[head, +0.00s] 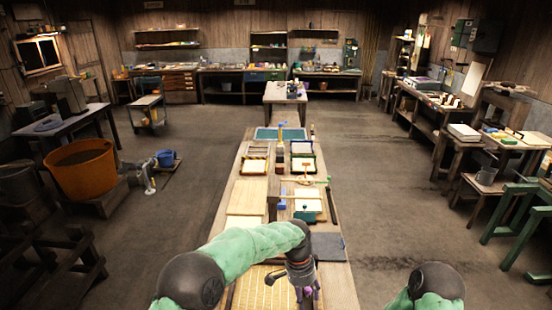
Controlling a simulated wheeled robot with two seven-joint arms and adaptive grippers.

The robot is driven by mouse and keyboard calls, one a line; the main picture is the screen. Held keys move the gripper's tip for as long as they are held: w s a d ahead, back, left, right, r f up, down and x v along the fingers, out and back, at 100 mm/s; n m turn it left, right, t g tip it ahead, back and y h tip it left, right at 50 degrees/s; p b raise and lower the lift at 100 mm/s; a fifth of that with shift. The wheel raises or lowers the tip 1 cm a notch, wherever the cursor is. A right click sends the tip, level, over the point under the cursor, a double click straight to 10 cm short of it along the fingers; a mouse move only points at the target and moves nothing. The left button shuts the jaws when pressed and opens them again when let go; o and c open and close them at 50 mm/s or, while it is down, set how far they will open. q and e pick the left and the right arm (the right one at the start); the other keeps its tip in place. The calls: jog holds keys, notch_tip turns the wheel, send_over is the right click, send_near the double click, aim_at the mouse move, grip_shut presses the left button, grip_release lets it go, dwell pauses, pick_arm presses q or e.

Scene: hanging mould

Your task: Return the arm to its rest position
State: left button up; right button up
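My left arm comes in from the lower left, and its green and black links reach across the near end of the long wooden table (343,272). My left gripper (309,293) points down over that near end, beside a yellowish slatted panel (262,290). Its fingers are small and dark with purple parts, and I cannot tell whether they are open or hold anything. Only a green and black piece of my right arm shows at the bottom right. My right gripper is out of the picture.
The table carries pale boards (247,196), framed trays (304,164), a dark flat plate (327,246) and a blue tray (281,133) at its far end. An orange tub (82,170) stands left, and a green trestle (519,222) right. The floor beside the table is open.

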pick_arm(q)
jog(key=s+a+f+n+h+b, duration=0.1)
jog(key=s+a+f+n+b, duration=0.3)
jog(key=f, duration=0.7)
jog(key=s+a+f+n+h, duration=0.1)
jog(key=s+a+f, duration=0.3)
jog(key=f, duration=0.6)
jog(key=s+a+f+n+t+b, duration=0.1)
jog(key=s+a+f+n+b, duration=0.1)
jog(key=s+a+f, duration=0.3)
jog(key=s+a+f+n+t+b, duration=0.1)
jog(key=s+a+f+n, duration=0.4)
jog(key=s, duration=0.6)
notch_tip(320, 180, down, 2)
jog(key=shift+s+a+f+n+b, duration=0.2)
jog(key=shift+s+a+n+b, duration=0.15)
jog(key=shift+b, duration=0.4)
jog(key=shift+d, duration=0.15)
